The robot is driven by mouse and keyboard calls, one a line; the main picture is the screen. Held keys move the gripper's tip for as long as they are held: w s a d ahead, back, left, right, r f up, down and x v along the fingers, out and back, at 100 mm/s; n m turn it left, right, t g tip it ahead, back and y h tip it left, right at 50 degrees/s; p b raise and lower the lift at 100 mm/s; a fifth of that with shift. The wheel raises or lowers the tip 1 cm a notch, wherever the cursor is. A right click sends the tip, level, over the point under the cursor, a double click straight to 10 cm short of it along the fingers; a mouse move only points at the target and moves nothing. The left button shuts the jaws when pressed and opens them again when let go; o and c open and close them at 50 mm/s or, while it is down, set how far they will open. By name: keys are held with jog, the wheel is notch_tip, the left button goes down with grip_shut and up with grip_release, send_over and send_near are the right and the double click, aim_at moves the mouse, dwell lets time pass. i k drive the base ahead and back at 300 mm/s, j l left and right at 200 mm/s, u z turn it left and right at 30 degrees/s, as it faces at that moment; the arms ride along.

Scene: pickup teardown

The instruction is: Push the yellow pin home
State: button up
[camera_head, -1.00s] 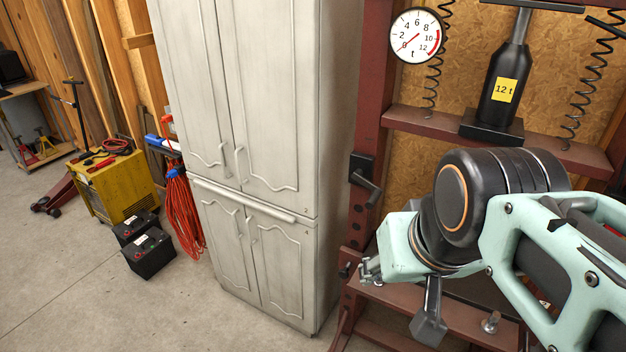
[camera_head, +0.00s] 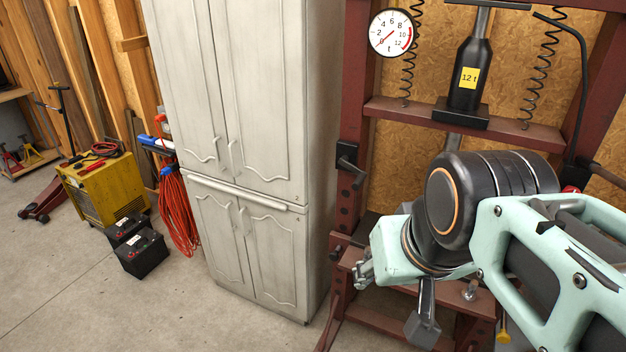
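A small yellow piece (camera_head: 503,334) shows low at the right, beside the lower part of the red press frame (camera_head: 352,110). It may be the yellow pin, but it is too small and cut off by my arm to tell how far in it sits. My arm, teal and black, crosses the right side in front of the press. My gripper (camera_head: 392,290) is at its end, seen from the side near the press's left post, apart from the yellow piece.
A black 12 t jack (camera_head: 470,75) stands on the press crossbeam, with a round gauge (camera_head: 391,33) to its left. A tall cabinet (camera_head: 255,150) stands left of the press. Black batteries (camera_head: 142,254) and a yellow machine (camera_head: 100,190) stand further left. The floor at lower left is clear.

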aim_at(503, 338)
jog(key=l+z, duration=0.1)
jog(key=z, duration=0.65)
jog(key=k+l+u, duration=0.1)
jog(key=l+u, duration=0.15)
jog(key=l, duration=0.25)
jog(key=k, duration=0.6)
jog(key=k+l+z, duration=0.1)
jog(key=z, duration=0.4)
jog(key=i, duration=0.55)
